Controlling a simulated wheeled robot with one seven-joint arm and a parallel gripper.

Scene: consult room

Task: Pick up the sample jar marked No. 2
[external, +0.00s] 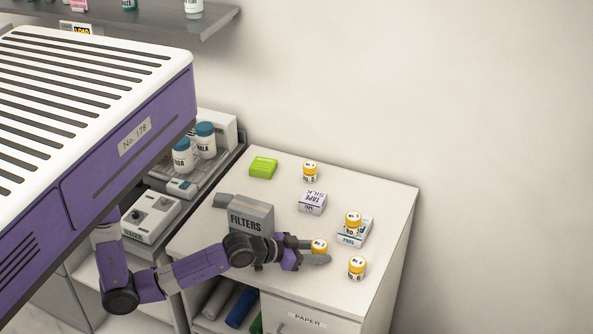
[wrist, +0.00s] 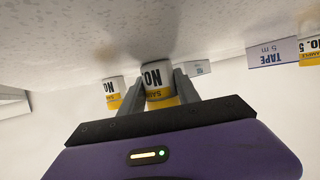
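My gripper (external: 316,250) is low over the counter's front part, its fingers on either side of a small white jar with a yellow lid (external: 319,246). In the wrist view, which is upside down, this jar (wrist: 157,78) stands between my fingers (wrist: 160,85). Its label reads "NO." but the number is hidden. I cannot tell whether the fingers touch it. Similar jars are a No. 6 jar (external: 357,268) at the front right, one at the back (external: 310,172), apparently No. 5, and one on the PADS box (external: 353,221).
A FILTERS box (external: 251,215) stands close behind my wrist. A TAPE box (external: 312,203), a PADS box (external: 345,238) and a green box (external: 263,167) are on the white counter (external: 385,197). Bottles (external: 205,141) stand left on a grey device. Another jar (wrist: 112,92) shows beside my fingers.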

